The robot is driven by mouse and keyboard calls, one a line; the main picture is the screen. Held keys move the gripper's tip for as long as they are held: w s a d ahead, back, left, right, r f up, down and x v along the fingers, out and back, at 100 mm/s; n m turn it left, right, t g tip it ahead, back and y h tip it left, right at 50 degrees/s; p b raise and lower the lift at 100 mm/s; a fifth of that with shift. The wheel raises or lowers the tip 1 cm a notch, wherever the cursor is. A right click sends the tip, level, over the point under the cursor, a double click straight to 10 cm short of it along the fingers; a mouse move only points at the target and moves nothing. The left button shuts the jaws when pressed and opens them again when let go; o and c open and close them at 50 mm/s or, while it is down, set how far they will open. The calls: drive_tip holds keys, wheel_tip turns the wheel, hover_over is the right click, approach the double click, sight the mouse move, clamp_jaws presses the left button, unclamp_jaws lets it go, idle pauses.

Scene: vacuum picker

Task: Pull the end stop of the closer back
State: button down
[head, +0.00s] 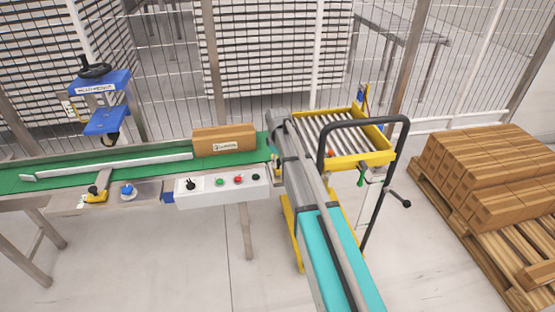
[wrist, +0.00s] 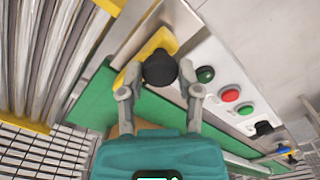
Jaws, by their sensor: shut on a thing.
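In the wrist view, a black knob (wrist: 160,67) stands on a yellow plate (wrist: 158,42) at the end of the green belt; I take this to be the end stop. My gripper (wrist: 160,92) has one finger on each side of the knob and is shut on it. In the head view, my arm covers most of this spot at the belt's right end, so the stop's position along its travel is hard to tell. The blue closer head (head: 103,100), with a black handwheel, stands over the green belt (head: 115,163) at the left.
A cardboard box (head: 224,139) sits on the belt, left of my gripper. A control panel (head: 222,189) with buttons is on the belt's front side. A yellow-framed roller table (head: 342,130) stands beyond my arm. A pallet of boxes (head: 490,180) is at right.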

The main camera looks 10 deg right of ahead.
drive_tip(key=shift+s, duration=0.25)
drive_tip(key=shift+c, duration=1.5)
unclamp_jaws()
drive_tip(key=shift+w, duration=0.2)
